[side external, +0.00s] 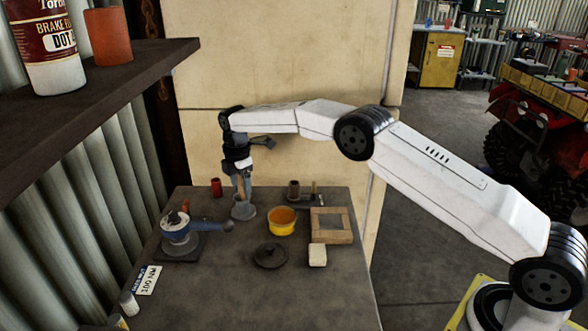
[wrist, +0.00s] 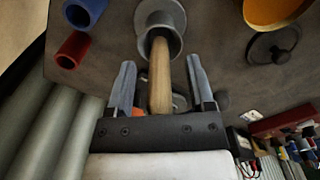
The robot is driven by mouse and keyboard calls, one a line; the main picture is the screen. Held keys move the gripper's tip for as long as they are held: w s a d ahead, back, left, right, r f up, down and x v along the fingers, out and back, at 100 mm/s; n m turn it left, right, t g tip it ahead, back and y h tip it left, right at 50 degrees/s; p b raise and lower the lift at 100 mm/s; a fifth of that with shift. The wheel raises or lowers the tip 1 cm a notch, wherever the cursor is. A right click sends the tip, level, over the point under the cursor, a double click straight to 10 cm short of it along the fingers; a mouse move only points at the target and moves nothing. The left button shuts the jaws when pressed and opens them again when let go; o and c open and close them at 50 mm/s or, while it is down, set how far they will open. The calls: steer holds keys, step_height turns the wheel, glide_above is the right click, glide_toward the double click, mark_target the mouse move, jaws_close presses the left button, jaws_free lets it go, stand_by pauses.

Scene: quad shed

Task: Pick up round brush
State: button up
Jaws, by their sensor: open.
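A light wooden handle (side external: 240,196), which looks like that of the round brush, stands in a grey cup (side external: 243,213) on the table. In the wrist view the handle (wrist: 161,85) points toward my gripper, out of the cup (wrist: 148,20); any bristles are hidden. My gripper (side external: 241,186) points down just above the cup. In the wrist view my gripper (wrist: 160,64) is open, with one finger on each side of the handle and a visible gap on both sides.
A yellow pot (side external: 282,226) stands right of the cup, with a black lid (side external: 270,258) in front. A blue tool (side external: 178,229) lies left, and a red tube (side external: 216,187) stands behind. A wooden frame (side external: 331,238) and pale block (side external: 317,255) are right. The table front is mostly clear.

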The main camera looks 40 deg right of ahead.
jaws_close()
steer(key=shift+r, duration=0.1)
steer(key=shift+r, duration=4.9)
